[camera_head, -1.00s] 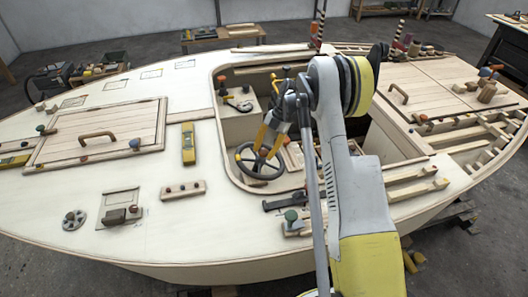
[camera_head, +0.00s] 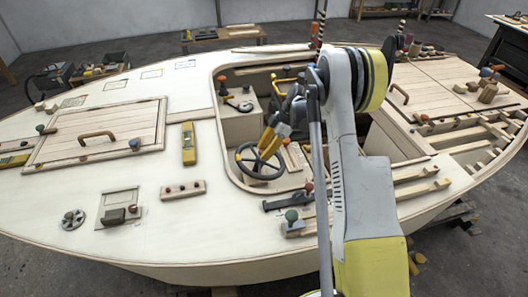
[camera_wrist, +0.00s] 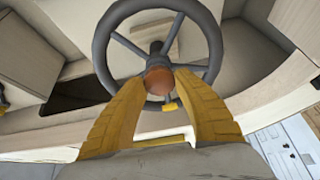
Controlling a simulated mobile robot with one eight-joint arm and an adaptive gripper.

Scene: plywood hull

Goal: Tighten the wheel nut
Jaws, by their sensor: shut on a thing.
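The dark steering wheel (camera_head: 239,163) stands in the open cockpit; its grey rim (camera_wrist: 101,48) and spokes fill the upper middle of the wrist view. The wheel nut (camera_wrist: 158,80), a round orange-brown piece, sits at the wheel's hub. My gripper (camera_wrist: 161,84) has its two yellow fingers either side of the nut, with their tips shut on it. In the head view my gripper (camera_head: 267,146) reaches over the wheel from the upper right, and its fingers hide the nut there.
A wooden cockpit wall and rim surround the wheel closely. A dark lever bracket (camera_head: 285,201) with a red knob lies on the near side. A yellow level (camera_head: 189,143) lies on the deck to the left. The hatch (camera_head: 97,130) is closed.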

